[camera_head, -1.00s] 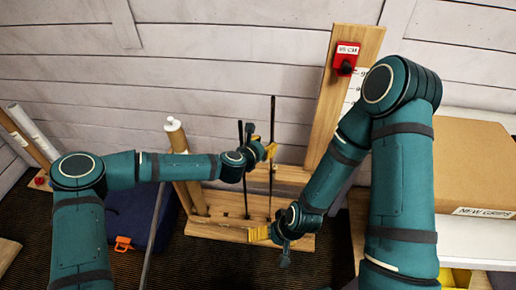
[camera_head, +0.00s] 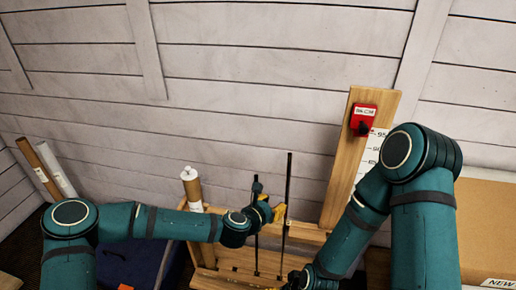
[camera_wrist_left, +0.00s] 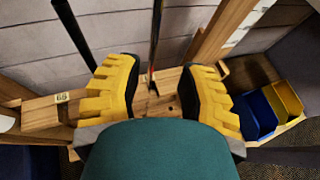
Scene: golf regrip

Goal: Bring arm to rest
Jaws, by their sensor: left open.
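My left gripper (camera_head: 269,211) has yellow fingers and is beside two dark upright golf club shafts, one at the left (camera_head: 256,235) and one at the right (camera_head: 287,205). The left wrist view shows its yellow fingers (camera_wrist_left: 164,92) spread wide and empty. One shaft (camera_wrist_left: 156,35) stands beyond the gap between them, and another dark shaft (camera_wrist_left: 76,32) leans at the left. The wooden rack (camera_head: 238,258) stands below in the head view. My right arm reaches down to the bottom edge of the head view, and its fingers are out of the picture.
A wooden post with a scale (camera_head: 341,180) and a red block (camera_head: 362,118) stands at the right. A cardboard box (camera_head: 488,230) is at the far right. Blue (camera_wrist_left: 254,115) and yellow (camera_wrist_left: 284,102) bins sit right in the wrist view.

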